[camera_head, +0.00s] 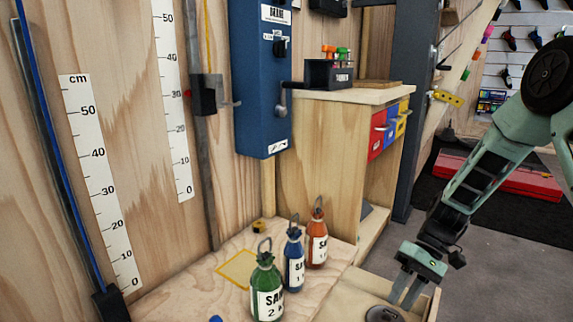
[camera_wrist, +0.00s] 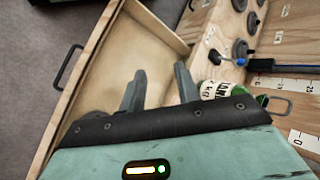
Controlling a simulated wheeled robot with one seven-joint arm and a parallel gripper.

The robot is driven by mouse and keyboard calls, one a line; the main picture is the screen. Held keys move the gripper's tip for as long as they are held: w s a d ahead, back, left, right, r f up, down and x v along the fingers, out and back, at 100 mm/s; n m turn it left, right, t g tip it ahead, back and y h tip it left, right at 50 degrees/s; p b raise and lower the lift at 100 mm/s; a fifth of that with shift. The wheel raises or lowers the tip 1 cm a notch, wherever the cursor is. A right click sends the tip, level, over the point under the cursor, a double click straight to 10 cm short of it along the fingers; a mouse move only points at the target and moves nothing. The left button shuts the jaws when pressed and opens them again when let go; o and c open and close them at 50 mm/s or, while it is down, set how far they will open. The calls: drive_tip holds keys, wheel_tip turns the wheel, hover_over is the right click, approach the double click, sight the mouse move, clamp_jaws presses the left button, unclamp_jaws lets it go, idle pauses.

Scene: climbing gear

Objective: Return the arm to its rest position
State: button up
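My gripper (camera_head: 403,297) hangs at the lower right of the head view, at the end of my green arm, fingers pointing down. In the wrist view my gripper (camera_wrist: 160,88) shows two fingers spread apart with nothing between them. It is open and empty. Beneath the fingers is the bare floor of an open wooden drawer or tray (camera_wrist: 120,62), with a dark handle on its outer side. Its edge also shows in the head view (camera_head: 433,303).
A green bottle (camera_head: 266,292), blue bottle (camera_head: 293,262) and orange bottle (camera_head: 316,240) stand on the wooden bench (camera_head: 190,296), left of my gripper. A grey disc (camera_head: 384,314) lies near the fingers. A wooden cabinet (camera_head: 322,150) and blue wall box (camera_head: 259,90) stand behind.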

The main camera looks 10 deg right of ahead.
drive_tip(key=s+a+r+n+h, duration=0.2)
drive_tip(key=s+a+r, duration=0.25)
drive_tip(key=a, duration=0.25)
drive_tip(key=s+a+r+n+h, duration=0.2)
drive_tip(key=s+a+r+h, duration=0.15)
drive_tip(key=a+r, duration=0.3)
drive_tip(key=s+a+r+n+t+h+p, duration=0.1)
drive_tip(key=s+a+r+n+t, duration=0.15)
drive_tip(key=s, duration=0.35)
drive_tip(key=s+a+r+n+t, duration=0.1)
drive_tip(key=s+a+t, duration=0.15)
drive_tip(key=s, duration=0.35)
wheel_tip(320, 180, up, 38)
drive_tip(key=g+p, duration=0.1)
drive_tip(key=p, duration=3.6)
drive_tip(key=shift+a+m+p, duration=0.15)
drive_tip(key=shift+m+p, duration=0.2)
drive_tip(key=shift+p, duration=0.05)
